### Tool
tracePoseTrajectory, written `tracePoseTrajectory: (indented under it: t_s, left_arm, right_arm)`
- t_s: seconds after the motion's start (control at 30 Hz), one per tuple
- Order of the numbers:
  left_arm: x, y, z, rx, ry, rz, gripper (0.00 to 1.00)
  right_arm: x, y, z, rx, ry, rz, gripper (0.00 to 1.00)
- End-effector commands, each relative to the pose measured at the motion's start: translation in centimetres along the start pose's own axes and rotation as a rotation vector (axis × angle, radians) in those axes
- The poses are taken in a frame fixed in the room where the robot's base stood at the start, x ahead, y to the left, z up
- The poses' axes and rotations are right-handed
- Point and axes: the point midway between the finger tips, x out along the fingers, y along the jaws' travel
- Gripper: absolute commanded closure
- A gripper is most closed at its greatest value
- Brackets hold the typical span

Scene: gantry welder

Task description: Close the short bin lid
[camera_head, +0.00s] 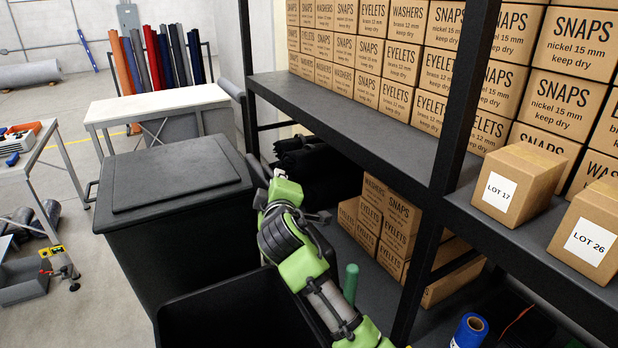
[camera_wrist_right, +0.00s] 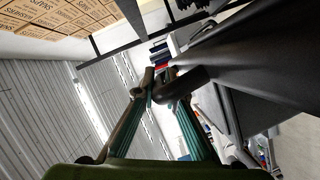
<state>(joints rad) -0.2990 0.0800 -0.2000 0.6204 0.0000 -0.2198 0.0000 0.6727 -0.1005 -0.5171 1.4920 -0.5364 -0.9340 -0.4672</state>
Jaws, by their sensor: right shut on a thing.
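A black bin with an open top (camera_head: 225,312) is at the bottom of the head view, lower than the bin behind it. I cannot make out its lid there. The taller black bin (camera_head: 165,255) behind it has its flat lid (camera_head: 180,172) down. My right arm comes in from the lower right over the open bin's right side. My right gripper's fingertips show in the wrist view (camera_wrist_right: 164,84), shut on the rounded end of a black part (camera_wrist_right: 182,84). Whether this part belongs to a lid or a bin is unclear. My left gripper is not in view.
A black shelf rack (camera_head: 345,115) with cardboard boxes stands close on the right, its post (camera_head: 445,165) near my right arm. A white-topped table (camera_head: 160,103) and fabric rolls are behind. A workbench (camera_head: 30,150) is at the left, with floor between.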

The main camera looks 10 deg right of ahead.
Motion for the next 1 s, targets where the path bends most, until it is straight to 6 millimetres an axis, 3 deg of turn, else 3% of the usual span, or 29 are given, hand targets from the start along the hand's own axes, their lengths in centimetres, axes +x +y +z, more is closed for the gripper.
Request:
tracePoseTrajectory:
  t_s: [0.03, 0.27, 0.67, 0.7, 1.0]
  left_arm:
    - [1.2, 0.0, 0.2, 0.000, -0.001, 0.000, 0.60]
    - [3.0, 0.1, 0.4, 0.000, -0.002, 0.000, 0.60]
    - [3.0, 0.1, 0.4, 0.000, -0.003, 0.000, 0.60]
    - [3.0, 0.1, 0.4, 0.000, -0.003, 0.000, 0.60]
    - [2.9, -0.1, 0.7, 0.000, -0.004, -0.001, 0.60]
  right_arm:
    - [-0.3, -2.0, -0.8, -0.024, -0.002, 0.000, 1.00]
    - [-1.9, -4.4, -4.2, -0.108, -0.006, 0.038, 1.00]
    - [-2.2, -4.4, -4.8, -0.125, -0.008, 0.049, 1.00]
    - [-2.2, -4.4, -4.8, -0.125, -0.008, 0.050, 0.82]
    - [-2.2, -4.0, -5.0, -0.123, -0.003, 0.053, 0.82]
